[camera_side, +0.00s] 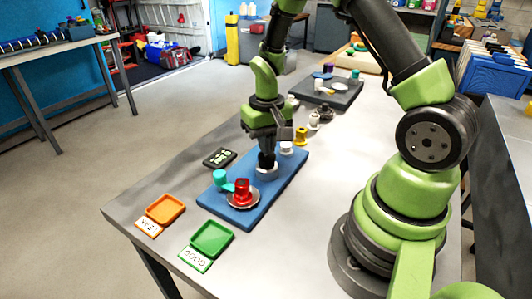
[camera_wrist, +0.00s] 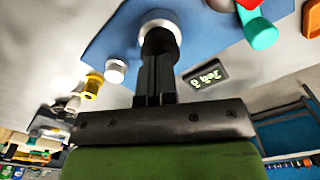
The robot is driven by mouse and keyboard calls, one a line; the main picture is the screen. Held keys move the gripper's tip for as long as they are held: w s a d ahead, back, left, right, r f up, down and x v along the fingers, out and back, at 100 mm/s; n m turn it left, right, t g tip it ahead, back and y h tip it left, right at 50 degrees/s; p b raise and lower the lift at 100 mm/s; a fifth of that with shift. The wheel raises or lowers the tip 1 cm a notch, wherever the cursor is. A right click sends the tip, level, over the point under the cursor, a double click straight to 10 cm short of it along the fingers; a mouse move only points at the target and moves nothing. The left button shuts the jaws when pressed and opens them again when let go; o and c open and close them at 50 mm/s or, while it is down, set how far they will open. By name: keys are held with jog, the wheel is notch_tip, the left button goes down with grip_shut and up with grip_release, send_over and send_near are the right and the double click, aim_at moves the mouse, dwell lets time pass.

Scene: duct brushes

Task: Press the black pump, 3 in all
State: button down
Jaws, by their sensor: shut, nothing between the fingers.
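The black pump (camera_side: 266,161) stands on a pale round base at the far end of the blue board (camera_side: 270,187). It also shows in the wrist view (camera_wrist: 159,42), straight beyond my fingertips. My gripper (camera_side: 265,149) is shut and points down directly over the pump. In the wrist view its fingers (camera_wrist: 156,62) meet the pump's top in the picture; I cannot tell whether they touch it or how far the pump is pressed. A small dark display (camera_wrist: 206,75) lies beside the board, its characters upside down and not clearly readable; it is also in the side view (camera_side: 219,158).
On the near part of the board are a red knob (camera_side: 242,187) on a metal disc and a teal piece (camera_side: 221,178). A white-topped piece (camera_side: 286,148) and yellow piece (camera_side: 301,136) stand nearby. Orange (camera_side: 165,209) and green (camera_side: 211,238) trays are at the front.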

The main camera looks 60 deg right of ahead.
jog(key=shift+f, duration=1.2)
jog(key=shift+r, duration=1.5)
jog(key=shift+f, duration=0.1)
jog(key=shift+f, duration=1.35)
jog(key=shift+r, duration=1.45)
jog(key=shift+f, duration=0.1)
